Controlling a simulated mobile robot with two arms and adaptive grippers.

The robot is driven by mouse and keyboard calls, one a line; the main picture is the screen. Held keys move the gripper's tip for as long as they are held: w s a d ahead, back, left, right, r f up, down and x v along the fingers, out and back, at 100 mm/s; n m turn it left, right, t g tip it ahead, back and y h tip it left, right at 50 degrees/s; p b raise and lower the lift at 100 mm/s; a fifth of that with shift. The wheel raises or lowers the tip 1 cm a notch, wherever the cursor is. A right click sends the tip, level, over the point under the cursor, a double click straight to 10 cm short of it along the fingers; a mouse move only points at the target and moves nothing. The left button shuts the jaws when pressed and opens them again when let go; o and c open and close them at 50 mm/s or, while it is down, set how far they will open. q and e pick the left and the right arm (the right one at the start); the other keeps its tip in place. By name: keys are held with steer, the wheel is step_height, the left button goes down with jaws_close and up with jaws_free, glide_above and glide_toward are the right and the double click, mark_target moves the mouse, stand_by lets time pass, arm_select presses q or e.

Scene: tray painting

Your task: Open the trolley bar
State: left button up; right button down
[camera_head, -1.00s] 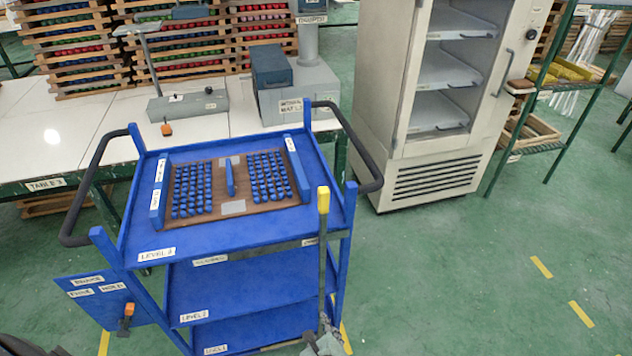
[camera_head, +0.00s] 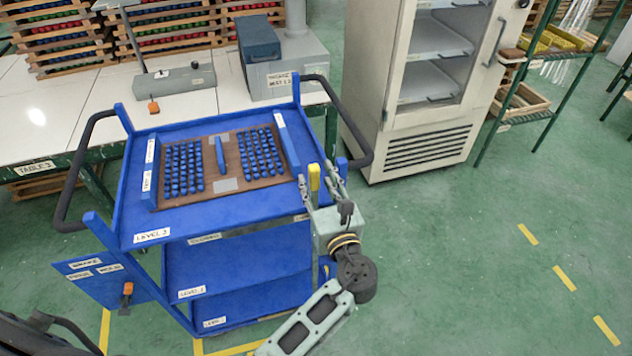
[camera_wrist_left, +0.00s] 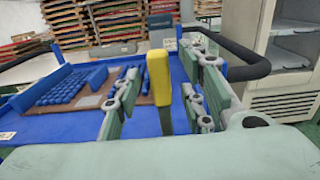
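The trolley bar's yellow tip (camera_head: 314,178) stands upright at the front right corner of the blue trolley (camera_head: 220,214). My left gripper (camera_head: 319,176) is open, with one finger on each side of the yellow tip. In the left wrist view, the yellow tip (camera_wrist_left: 159,77) stands between the spread fingers of the gripper (camera_wrist_left: 160,68), with a visible gap on both sides. The bar's lower part is mostly hidden behind my gripper and arm in the head view. My right gripper is not in view.
A brown tray (camera_head: 239,170) with rows of blue pieces lies on the trolley's top level. A white table (camera_head: 80,112) stands behind the trolley. A pale cabinet (camera_head: 425,150) stands at the back right. The green floor (camera_head: 450,270) to the right is clear.

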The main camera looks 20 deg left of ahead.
arm_select(q)
steer(key=shift+w+a, duration=0.3)
steer(key=shift+w, duration=0.15)
steer(key=shift+c, duration=0.3)
jaws_close()
